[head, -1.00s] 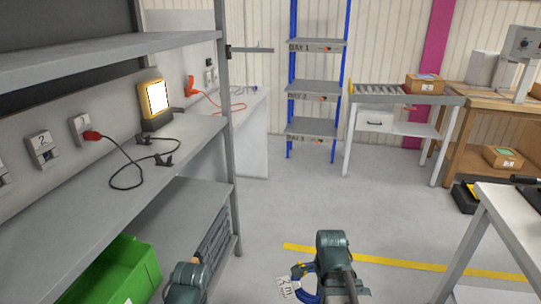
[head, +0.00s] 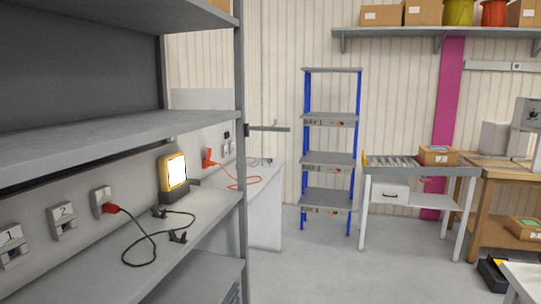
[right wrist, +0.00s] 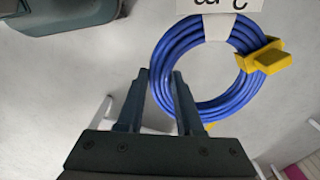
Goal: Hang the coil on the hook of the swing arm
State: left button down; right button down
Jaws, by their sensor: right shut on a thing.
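The coil (right wrist: 168,58) is a loop of blue cable in the right wrist view, with a yellow plug or clip (right wrist: 264,60) and a white tag (right wrist: 226,24) with dark writing. My right gripper (right wrist: 160,76) is shut on the near left part of the loop, which passes at its fingertips. The swing arm (head: 268,128) is a thin grey bar standing out to the right from the grey shelf post in the head view. Its hook is too small to make out. Neither gripper shows in the head view.
The grey shelf (head: 100,137) fills the left, with a lit work lamp (head: 174,174) and black cable on a lower board. A blue-framed rack (head: 329,158) stands at the back, left of a roller table (head: 402,172). Floor between shelf and table is clear.

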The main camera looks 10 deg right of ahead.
notch_tip(320, 180, up, 17)
jog(key=p, duration=1.6)
jog(key=shift+d, duration=0.1)
